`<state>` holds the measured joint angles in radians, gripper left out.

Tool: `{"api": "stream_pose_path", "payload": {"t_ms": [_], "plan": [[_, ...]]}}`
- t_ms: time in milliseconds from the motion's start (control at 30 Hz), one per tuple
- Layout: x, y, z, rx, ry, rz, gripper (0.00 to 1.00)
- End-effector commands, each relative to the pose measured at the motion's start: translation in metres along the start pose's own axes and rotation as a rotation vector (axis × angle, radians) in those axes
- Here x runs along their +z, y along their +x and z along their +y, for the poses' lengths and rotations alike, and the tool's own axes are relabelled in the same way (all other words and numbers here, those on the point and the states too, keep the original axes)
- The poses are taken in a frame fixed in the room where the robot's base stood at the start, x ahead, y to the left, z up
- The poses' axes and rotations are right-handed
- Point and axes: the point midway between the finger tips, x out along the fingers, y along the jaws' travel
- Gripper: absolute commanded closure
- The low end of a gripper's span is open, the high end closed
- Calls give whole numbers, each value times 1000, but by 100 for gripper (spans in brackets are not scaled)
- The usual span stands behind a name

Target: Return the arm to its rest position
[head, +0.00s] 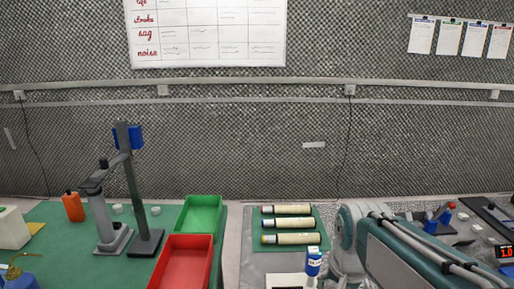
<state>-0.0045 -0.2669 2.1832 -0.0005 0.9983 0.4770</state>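My arm shows at the lower right of the head view, a grey and teal link (400,255) with pale tubes along it and a rounded joint (347,232) at its left end. It covers part of the bench behind it. My gripper is not in view, so I cannot tell whether it is open or shut or holds anything.
A green tray (217,212) and a red tray (208,255) stand on the green bench top at left, beside a grey stand (146,241) and an orange bottle (73,206). Several pale rolls (290,223) lie left of my arm. A blue-and-white bottle (313,266) stands close to it.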

Motion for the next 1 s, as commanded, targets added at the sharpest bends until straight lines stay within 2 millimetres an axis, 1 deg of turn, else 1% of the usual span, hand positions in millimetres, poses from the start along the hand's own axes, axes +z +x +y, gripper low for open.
{"api": "stream_pose_path", "payload": {"t_ms": [33,233,400,600,800,1000], "plan": [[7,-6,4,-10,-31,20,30],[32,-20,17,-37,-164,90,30],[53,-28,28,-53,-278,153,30],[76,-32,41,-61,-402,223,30],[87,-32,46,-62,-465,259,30],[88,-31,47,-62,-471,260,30]]}}
